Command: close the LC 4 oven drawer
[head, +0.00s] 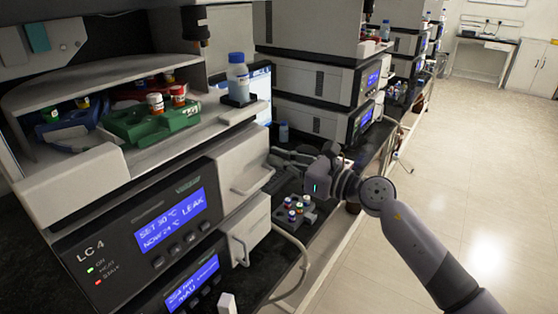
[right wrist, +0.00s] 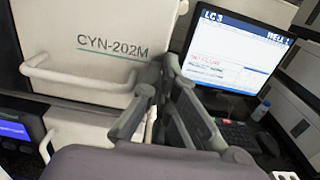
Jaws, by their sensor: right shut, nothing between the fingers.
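The LC 4 oven has a dark panel with a lit blue display (head: 172,218) reading SET 30, NOW 24 and LEAK. To its right is the pale oven drawer (head: 238,160) with a bar handle (head: 254,182). Its front seems to stand forward of the panel, but how far is unclear. In the right wrist view the drawer (right wrist: 90,65) is marked CYN-202M, with its handle at left. My right gripper (head: 278,156) is shut and empty at the drawer's far right edge, fingertips (right wrist: 162,80) close to the front; contact is unclear. My left gripper is not in view.
A green vial rack (head: 150,122) and a blue-capped bottle (head: 238,75) stand on top. A second handled drawer (head: 248,245) is below. A grey vial rack (head: 290,214) and a looping hose (head: 300,262) lie beside it. A monitor (right wrist: 232,45) stands beyond. The floor at right is clear.

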